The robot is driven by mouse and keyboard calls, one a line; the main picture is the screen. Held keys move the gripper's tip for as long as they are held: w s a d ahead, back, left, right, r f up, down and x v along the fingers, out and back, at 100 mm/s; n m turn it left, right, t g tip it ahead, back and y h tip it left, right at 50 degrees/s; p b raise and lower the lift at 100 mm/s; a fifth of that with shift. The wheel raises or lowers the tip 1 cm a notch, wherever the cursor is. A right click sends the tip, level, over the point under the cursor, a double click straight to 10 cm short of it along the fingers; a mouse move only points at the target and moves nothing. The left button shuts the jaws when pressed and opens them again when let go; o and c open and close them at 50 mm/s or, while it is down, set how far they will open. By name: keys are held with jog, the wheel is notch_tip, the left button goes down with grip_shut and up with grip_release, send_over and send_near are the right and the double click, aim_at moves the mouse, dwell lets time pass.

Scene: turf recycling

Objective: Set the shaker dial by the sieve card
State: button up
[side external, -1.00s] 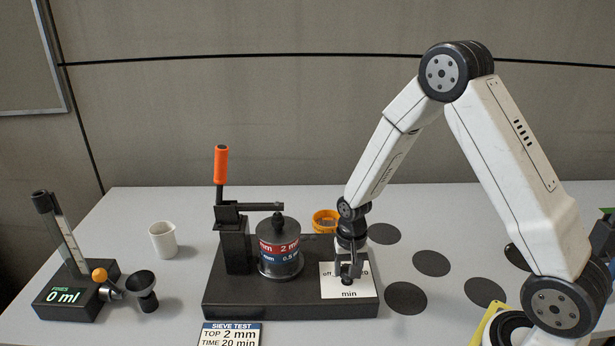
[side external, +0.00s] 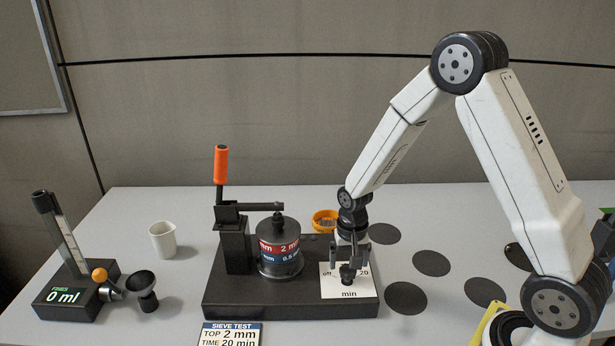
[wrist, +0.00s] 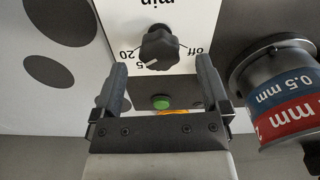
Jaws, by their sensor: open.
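The sieve card (side external: 231,334) lies at the front edge and reads "SIEVE TEST, TOP 2 mm, TIME 20 min". The black shaker dial (side external: 348,274) sits on a white plate (side external: 331,288) on the shaker base; the dial also shows in the wrist view (wrist: 160,48). Around it I read "off", "20" and "5", partly covered. A small pale mark on the knob seems to face the "5" side, but I cannot tell its exact setting. My gripper (side external: 350,256) is open and empty just above the dial, its fingers apart on either side in the wrist view (wrist: 161,68).
The sieve stack (side external: 279,248) and orange-handled lever (side external: 221,165) stand left of the dial. A green button (wrist: 161,102) lies behind the dial. A white cup (side external: 163,240) and a 0 ml meter (side external: 70,293) stand far left. Black discs mark the table right.

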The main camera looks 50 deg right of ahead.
aim_at(348, 269)
jog(key=shift+r, duration=2.75)
jog(key=shift+s+a+r+n, duration=0.25)
jog(key=shift+n, duration=0.05)
jog(key=s+a+r+n+t, duration=0.2)
jog(key=s+a+r+n, duration=0.1)
jog(key=s+a+n, duration=0.2)
jog(key=shift+s+a+r+n+t, duration=0.15)
jog(key=shift+s+r+n+t, duration=0.2)
jog(key=shift+s+n, duration=1.4)
jog(key=shift+s+m, duration=0.4)
jog(key=shift+m, duration=0.05)
